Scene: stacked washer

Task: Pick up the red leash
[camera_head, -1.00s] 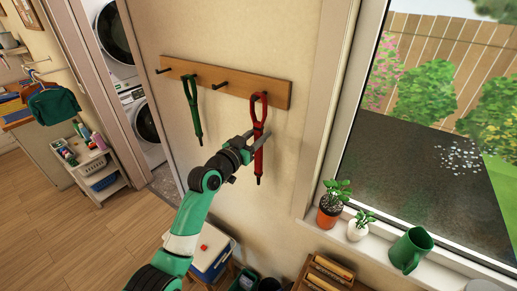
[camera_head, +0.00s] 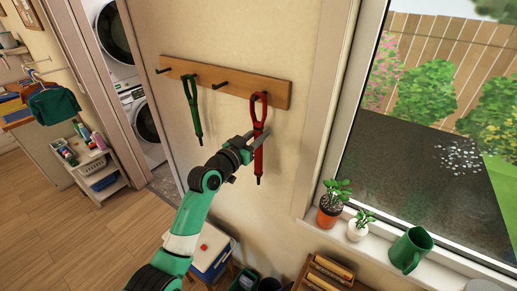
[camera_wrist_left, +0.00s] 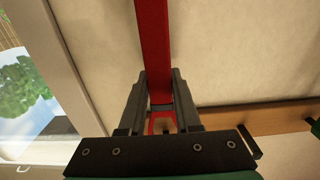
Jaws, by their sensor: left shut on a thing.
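The red leash (camera_head: 258,163) hangs from the wooden hook board, its loop at the top and its strap straight down the wall. My left gripper (camera_head: 250,145) reaches it from the left and is shut on the strap, just below the loop. In the left wrist view, the red strap (camera_wrist_left: 152,40) runs between the two dark fingers of my left gripper (camera_wrist_left: 160,92). Part of the loop shows beyond the fingers. The hook behind the loop is mostly hidden in the head view. My right gripper is not in view.
The hook board (camera_head: 236,84) is fixed to the wall, with bare hooks at its left and middle. A green leash (camera_head: 193,108) hangs left of the red one.

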